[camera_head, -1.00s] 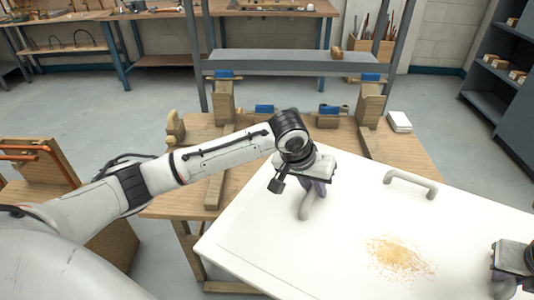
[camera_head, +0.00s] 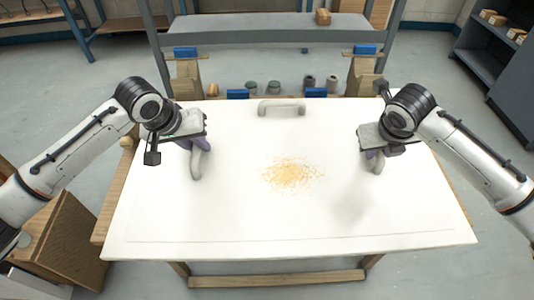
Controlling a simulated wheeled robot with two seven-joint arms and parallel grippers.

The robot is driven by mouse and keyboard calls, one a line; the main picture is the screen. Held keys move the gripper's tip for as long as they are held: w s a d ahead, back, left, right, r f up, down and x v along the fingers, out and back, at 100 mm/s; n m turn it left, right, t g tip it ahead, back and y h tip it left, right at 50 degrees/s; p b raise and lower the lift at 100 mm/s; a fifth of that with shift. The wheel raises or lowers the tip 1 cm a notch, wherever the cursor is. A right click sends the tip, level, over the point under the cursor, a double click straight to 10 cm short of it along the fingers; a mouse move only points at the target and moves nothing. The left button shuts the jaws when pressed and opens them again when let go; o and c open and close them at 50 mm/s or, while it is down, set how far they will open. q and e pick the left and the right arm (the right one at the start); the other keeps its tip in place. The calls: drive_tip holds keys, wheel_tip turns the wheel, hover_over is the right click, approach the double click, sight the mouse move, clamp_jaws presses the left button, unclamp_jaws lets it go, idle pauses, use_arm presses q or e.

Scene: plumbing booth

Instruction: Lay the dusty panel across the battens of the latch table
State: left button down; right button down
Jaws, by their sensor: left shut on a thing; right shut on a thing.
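The dusty panel (camera_head: 290,225) is a large white board with a patch of yellowish dust (camera_head: 291,175) near its middle. It lies or hangs level over the wooden latch table (camera_head: 100,228) and covers most of its top. I cannot tell whether it touches the battens, which are hidden under it. My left gripper (camera_head: 193,150) is shut on the panel's left grey handle (camera_head: 196,165). My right gripper (camera_head: 374,150) is shut on its right grey handle (camera_head: 377,166). A third grey handle (camera_head: 281,107) at the far edge is free.
Wooden posts with blue-topped latches (camera_head: 186,72) (camera_head: 364,70) stand behind the panel's far edge. Small cylinders (camera_head: 262,87) stand between them. A grey frame with a shelf (camera_head: 260,28) rises behind. A wooden crate (camera_head: 62,240) stands at the lower left. A dark shelf unit (camera_head: 495,60) is at right.

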sight(371, 162)
use_arm(q)
drive_tip(key=shift+w+a+r, duration=0.2)
drive_tip(key=shift+a, duration=0.05)
use_arm(e)
drive_tip(key=shift+w+a+r, duration=0.15)
drive_tip(key=shift+w+a, duration=0.05)
drive_tip(key=shift+w, duration=0.15)
use_arm(q)
drive_tip(key=shift+s, duration=0.15)
use_arm(e)
drive_tip(key=shift+s, duration=0.15)
use_arm(q)
drive_tip(key=shift+f, duration=0.2)
